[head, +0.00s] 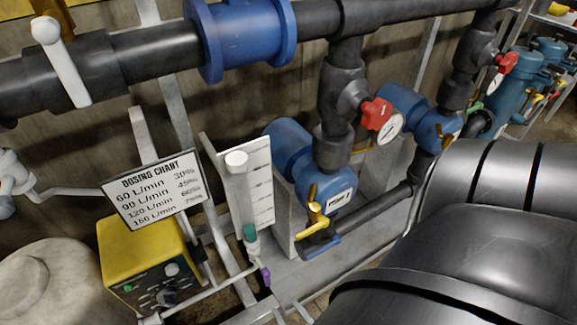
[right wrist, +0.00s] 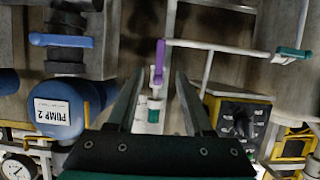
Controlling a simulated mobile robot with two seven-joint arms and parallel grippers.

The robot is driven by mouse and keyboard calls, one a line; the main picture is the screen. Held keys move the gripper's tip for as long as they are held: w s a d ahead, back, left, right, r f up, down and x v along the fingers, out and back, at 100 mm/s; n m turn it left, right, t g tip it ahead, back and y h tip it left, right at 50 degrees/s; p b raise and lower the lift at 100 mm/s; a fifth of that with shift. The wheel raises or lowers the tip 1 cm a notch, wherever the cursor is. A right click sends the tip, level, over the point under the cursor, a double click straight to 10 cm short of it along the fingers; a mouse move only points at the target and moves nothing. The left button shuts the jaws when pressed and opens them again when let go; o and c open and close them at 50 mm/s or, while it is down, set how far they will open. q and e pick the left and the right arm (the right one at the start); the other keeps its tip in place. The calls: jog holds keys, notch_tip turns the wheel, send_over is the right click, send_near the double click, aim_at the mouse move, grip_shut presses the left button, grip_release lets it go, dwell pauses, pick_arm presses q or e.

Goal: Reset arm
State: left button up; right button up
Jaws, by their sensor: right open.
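My right gripper (right wrist: 160,76) shows in the right wrist view. Its two dark fingers are apart and nothing is held between them. A purple valve handle (right wrist: 158,60) and a white fitting with a teal band (right wrist: 155,103) show in the gap between the fingers, beyond them; I cannot tell the distance. The head view shows the same purple handle (head: 265,277) low on the pipework, below the white gauge panel (head: 258,180). Neither gripper's fingers can be made out in the head view. My left gripper is not seen.
A dosing chart (head: 155,188) stands above a yellow control box (head: 140,265). A blue pump (head: 325,190), red valve knobs (head: 376,114) and a yellow lever (head: 314,212) are at the centre. A large black pipe with a blue collar (head: 240,35) crosses the top.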

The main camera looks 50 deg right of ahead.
jog(key=shift+f, duration=0.1)
dwell(0.4)
notch_tip(320, 180, down, 5)
jog(key=a+n+g+y+p, duration=0.1)
jog(key=a+n+g+y, duration=0.1)
jog(key=a+g+y, duration=0.1)
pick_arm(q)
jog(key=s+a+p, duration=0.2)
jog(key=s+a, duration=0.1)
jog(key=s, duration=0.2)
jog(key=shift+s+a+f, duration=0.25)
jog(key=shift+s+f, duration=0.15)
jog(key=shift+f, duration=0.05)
pick_arm(e)
jog(key=s+d+f+n+g, duration=0.1)
jog(key=s+d+f+g, duration=0.1)
jog(key=s, duration=0.3)
jog(key=s+d+f+n+g, duration=0.2)
jog(key=s+d+f+g, duration=0.1)
jog(key=s+f+g, duration=0.1)
jog(key=shift+s+f+g, duration=0.4)
jog(key=shift+s+g, duration=0.4)
jog(key=shift+s, duration=0.4)
jog(key=shift+a, duration=0.1)
